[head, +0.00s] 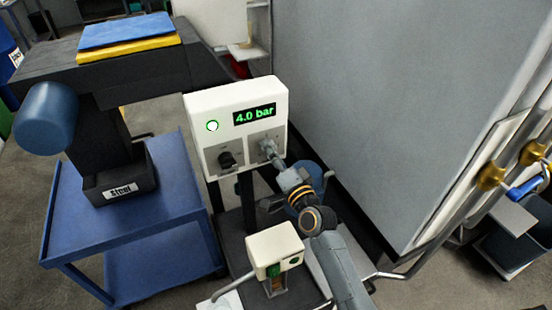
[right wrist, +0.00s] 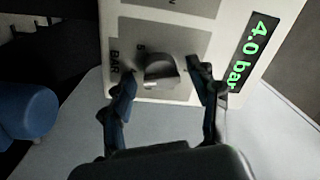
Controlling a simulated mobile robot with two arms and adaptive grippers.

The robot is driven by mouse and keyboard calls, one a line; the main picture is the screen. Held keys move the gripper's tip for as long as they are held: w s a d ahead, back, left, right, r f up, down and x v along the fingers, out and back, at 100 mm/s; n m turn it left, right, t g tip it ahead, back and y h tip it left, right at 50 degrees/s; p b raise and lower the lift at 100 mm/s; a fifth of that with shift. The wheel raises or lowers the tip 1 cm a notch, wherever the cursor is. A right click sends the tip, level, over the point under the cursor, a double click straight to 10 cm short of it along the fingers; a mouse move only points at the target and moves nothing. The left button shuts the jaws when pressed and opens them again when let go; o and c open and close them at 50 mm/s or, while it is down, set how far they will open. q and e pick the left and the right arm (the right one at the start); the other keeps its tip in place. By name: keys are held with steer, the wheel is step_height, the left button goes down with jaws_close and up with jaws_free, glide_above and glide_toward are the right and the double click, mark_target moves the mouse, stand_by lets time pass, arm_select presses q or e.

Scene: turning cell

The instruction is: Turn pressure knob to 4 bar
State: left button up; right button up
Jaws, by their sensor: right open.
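A white control box (head: 195,112) stands on a dark post. Its green display (head: 254,114) reads 4.0 bar and also shows sideways in the right wrist view (right wrist: 243,55). In the right wrist view the pressure knob (right wrist: 161,70) is a dark round knob on a grey plate marked BAR, with a 5 beside it. My right gripper (right wrist: 167,84) is open, with one finger on each side of this knob; a gap shows on both sides. In the head view my right gripper (head: 270,152) mostly covers the knob. My left gripper is not in view.
A second, black knob (head: 227,160) sits left of my right gripper, below a lit green button (head: 212,126). A blue cart (head: 70,235) is at left, a large grey cabinet (head: 390,100) at right.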

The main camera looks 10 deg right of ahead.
steer(key=v, duration=1.2)
